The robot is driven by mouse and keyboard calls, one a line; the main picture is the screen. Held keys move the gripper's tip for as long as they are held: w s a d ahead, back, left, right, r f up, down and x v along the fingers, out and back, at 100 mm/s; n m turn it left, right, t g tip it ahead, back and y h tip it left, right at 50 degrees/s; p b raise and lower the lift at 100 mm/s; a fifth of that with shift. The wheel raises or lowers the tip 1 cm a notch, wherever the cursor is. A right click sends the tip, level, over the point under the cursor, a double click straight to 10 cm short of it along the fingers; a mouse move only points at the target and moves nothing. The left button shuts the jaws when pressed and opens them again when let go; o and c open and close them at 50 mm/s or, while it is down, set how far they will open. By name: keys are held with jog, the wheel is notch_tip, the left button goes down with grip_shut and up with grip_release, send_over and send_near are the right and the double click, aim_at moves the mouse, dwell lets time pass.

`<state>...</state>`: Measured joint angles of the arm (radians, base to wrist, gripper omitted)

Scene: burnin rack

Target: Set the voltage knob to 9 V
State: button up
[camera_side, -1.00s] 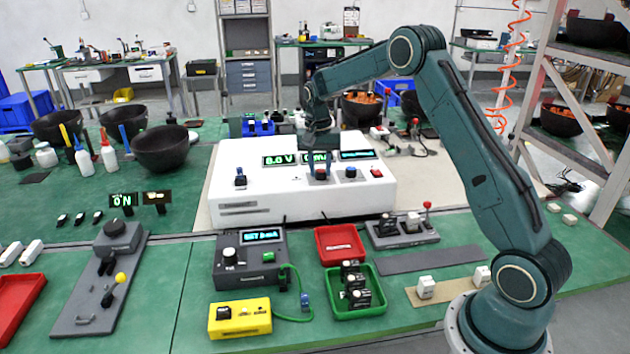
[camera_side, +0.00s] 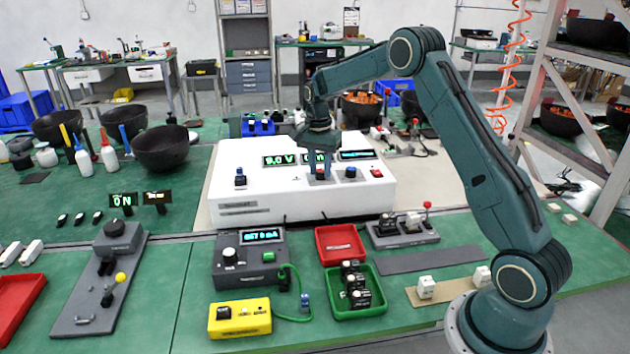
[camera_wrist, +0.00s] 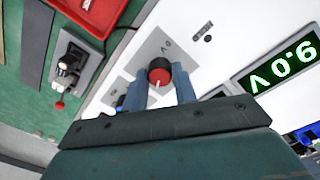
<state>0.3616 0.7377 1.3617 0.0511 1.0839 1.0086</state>
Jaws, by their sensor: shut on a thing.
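The white bench unit (camera_side: 300,207) has a voltage display (camera_side: 280,160) that reads 9.0 V in the side view. The display also shows in the wrist view (camera_wrist: 284,65), turned around. The voltage knob (camera_wrist: 159,72) is dark with a red face and a white pointer line. It sits on a grey plate on the unit's panel. My gripper (camera_wrist: 160,86) is shut on the knob, with one blue-grey finger on each side. In the side view my gripper (camera_side: 320,169) reaches down to the panel and hides most of the knob.
A red tray (camera_side: 339,244) and a green tray (camera_side: 360,308) with dark parts lie in front. The space above the panel's left side is free.

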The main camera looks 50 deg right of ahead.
aim_at(318, 170)
jog(key=shift+r, duration=0.1)
jog(key=o, duration=1)
jog(key=r, duration=1.3)
jog(key=shift+w+r, duration=0.3)
jog(key=shift+r, duration=0.05)
